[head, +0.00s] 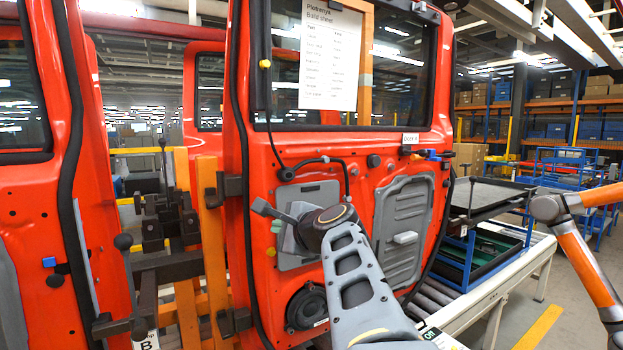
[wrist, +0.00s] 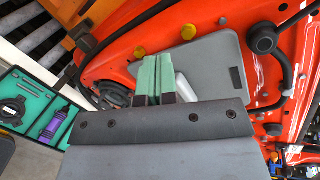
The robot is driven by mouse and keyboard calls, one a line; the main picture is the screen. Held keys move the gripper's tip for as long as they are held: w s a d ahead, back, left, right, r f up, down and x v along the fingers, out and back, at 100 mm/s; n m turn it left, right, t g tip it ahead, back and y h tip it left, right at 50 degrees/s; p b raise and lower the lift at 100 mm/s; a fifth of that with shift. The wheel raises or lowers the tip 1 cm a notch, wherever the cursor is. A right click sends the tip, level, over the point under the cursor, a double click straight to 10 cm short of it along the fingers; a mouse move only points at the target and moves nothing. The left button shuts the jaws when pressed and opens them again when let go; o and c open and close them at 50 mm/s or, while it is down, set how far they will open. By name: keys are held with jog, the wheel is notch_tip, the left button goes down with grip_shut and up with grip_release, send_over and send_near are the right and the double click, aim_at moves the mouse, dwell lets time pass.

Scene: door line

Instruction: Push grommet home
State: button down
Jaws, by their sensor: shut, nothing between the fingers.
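A black rubber grommet (head: 287,174) sits on the red door (head: 385,142) at the end of a black cable, above the left grey panel. It also shows in the wrist view (wrist: 265,38), right of the grey panel. I cannot tell whether it is fully seated. My gripper (wrist: 154,82) is shut and empty, its green-faced fingers side by side. In the wrist view the fingers are left of and below the grommet, in front of the grey panel's lower edge, apart from the grommet. In the head view my wrist covers part of that panel.
Yellow plugs (wrist: 189,30) dot the door. A round black speaker (head: 307,306) is low on it. A build sheet (head: 330,55) hangs on the window. A tray rack (head: 490,235) stands right. Another orange arm (head: 585,262) is at far right.

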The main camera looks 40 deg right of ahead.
aim_at(289, 175)
jog(key=d+r+m+t+h, duration=0.3)
jog(key=d+r+m, duration=0.35)
jog(key=r, duration=0.25)
jog(key=shift+n, duration=0.35)
jog(key=w+p, duration=0.1)
jog(key=w, duration=0.1)
jog(key=w+d+p, duration=0.1)
jog(key=w, duration=0.2)
jog(key=shift+d, duration=0.1)
jog(key=shift+w+d, duration=0.1)
jog(key=shift+w, duration=0.6)
jog(key=shift+w+d+p, duration=0.1)
jog(key=shift+w+p, duration=0.2)
jog(key=shift+w, duration=0.45)
dwell(0.6)
dwell(0.3)
jog(key=s, duration=0.1)
jog(key=s+b, duration=0.1)
jog(key=s, duration=0.2)
jog(key=shift+s+a+f, duration=0.1)
jog(key=shift+a+f, duration=0.05)
jog(key=shift+a, duration=0.1)
jog(key=shift+s+a+b, duration=0.25)
jog(key=shift+s+b, duration=0.3)
jog(key=shift+s, duration=0.75)
jog(key=s+a+b, duration=0.2)
jog(key=s+b, duration=0.1)
jog(key=s, duration=1)
jog(key=shift+s, duration=0.35)
